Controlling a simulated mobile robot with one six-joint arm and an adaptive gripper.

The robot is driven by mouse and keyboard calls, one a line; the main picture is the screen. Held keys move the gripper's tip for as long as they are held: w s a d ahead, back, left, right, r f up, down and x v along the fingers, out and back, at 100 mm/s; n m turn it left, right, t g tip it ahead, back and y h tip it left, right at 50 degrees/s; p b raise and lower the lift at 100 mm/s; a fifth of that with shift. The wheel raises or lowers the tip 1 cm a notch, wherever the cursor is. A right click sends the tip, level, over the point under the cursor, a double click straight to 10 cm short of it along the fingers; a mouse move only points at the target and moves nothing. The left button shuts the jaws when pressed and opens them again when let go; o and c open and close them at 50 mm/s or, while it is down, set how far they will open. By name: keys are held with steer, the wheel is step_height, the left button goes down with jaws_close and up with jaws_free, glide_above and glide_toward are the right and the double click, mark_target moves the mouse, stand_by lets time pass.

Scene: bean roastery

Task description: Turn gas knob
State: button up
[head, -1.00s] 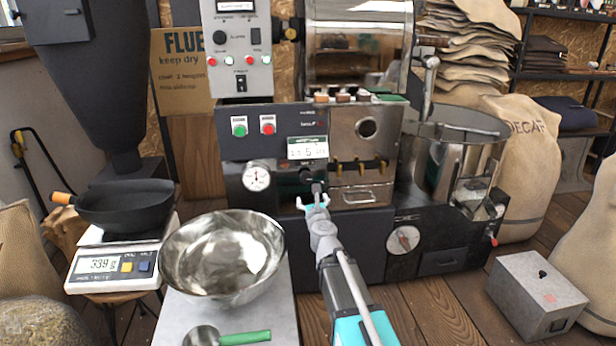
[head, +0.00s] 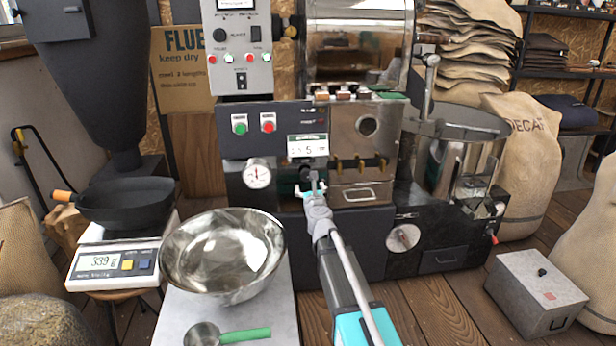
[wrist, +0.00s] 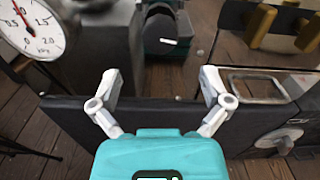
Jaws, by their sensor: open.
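The gas knob (wrist: 161,32) is a black round knob with a white mark, on the roaster's dark front below the small display. In the wrist view it sits at the top centre, ahead of and between my fingers. In the head view the knob is partly hidden behind my gripper (head: 311,190). My gripper is open and empty, with its fingers spread, and it also shows in the wrist view (wrist: 161,92). A gap shows between the fingertips and the knob in the wrist view.
A pressure gauge (head: 257,174) is left of the knob and a metal drawer handle (head: 361,193) is right of it. A steel bowl (head: 222,257) and a green-handled scoop (head: 230,336) are on the left. A grey box (head: 536,292) stands on the floor at right.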

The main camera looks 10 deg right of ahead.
mark_target(307, 177)
steer(key=w, duration=0.8)
steer(key=c, duration=1)
steer(key=shift+d, duration=0.2)
steer(key=shift+c, duration=0.8)
steer(key=shift+a, duration=0.15)
